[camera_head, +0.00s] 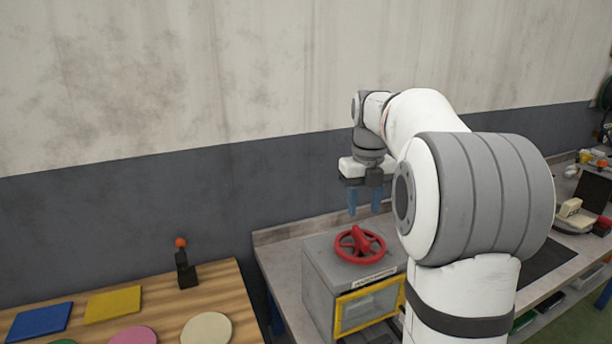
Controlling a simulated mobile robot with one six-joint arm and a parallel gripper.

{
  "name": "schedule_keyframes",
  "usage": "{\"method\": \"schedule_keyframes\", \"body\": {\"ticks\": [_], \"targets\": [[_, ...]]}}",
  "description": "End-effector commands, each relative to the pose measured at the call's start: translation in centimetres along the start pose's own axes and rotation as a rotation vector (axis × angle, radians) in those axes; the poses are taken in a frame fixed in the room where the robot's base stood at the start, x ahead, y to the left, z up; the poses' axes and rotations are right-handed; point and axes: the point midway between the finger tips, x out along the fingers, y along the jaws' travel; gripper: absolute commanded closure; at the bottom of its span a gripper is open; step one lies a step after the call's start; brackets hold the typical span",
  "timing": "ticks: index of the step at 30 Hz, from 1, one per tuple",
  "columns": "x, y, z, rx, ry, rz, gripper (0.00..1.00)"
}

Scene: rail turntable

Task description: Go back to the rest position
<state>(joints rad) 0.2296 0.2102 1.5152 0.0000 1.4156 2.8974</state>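My gripper (364,201) points down above a grey box, with its two blue fingers apart and nothing between them. It is clear of the red handwheel (360,244) on the box top, which lies just below the fingertips. My white and grey arm reaches in from the lower right and hides part of the bench behind it.
The grey box (318,285) has a yellow-framed window and stands on a grey bench. A wooden table (165,301) at left carries blue, yellow, pink and cream flat pieces and a dark lever with an orange knob (181,243). A wall stands behind. Small items sit at far right.

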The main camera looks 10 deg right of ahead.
Motion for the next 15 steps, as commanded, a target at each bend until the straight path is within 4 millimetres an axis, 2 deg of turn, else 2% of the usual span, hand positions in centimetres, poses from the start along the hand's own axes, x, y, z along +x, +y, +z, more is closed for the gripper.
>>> {"method": "schedule_keyframes", "body": {"ticks": [2, 5, 8, 15], "targets": [[0.0, 0.1, -0.2, -0.019, -0.002, 0.000, 0.62], [-0.1, 0.9, -1.1, -0.145, -0.013, -0.004, 0.62], [-0.1, 2.1, -2.7, -0.361, -0.032, -0.014, 0.62], [0.6, 5.0, -7.4, -0.986, -0.077, -0.062, 0.62]]}}
